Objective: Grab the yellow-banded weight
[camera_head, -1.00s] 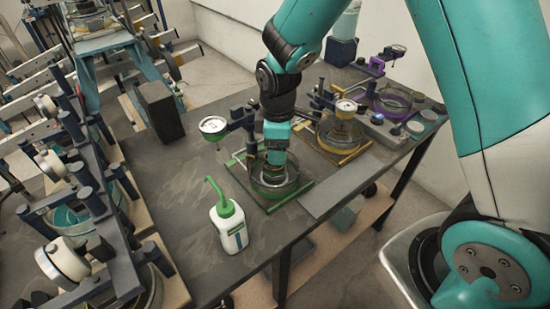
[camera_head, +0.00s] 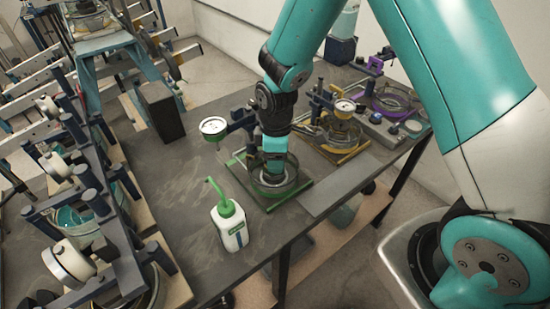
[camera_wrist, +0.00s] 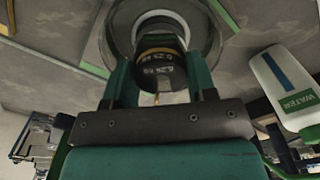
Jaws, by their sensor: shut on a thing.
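My gripper (camera_wrist: 158,78) is shut on a dark, lettered round weight with a yellow band (camera_wrist: 157,52), which sits between the two green fingers in the wrist view. In the head view, my gripper (camera_head: 273,166) points down over the green-framed glass dish (camera_head: 300,178) on the bench. The weight is hard to make out there, behind the gripper and dish wall.
A white bottle with a green spout (camera_head: 231,226) stands in front of the dish; its WATER label shows in the wrist view (camera_wrist: 292,92). A round gauge (camera_head: 213,127) is behind left. Yellow (camera_head: 343,129) and purple (camera_head: 394,98) dish stations stand to the right.

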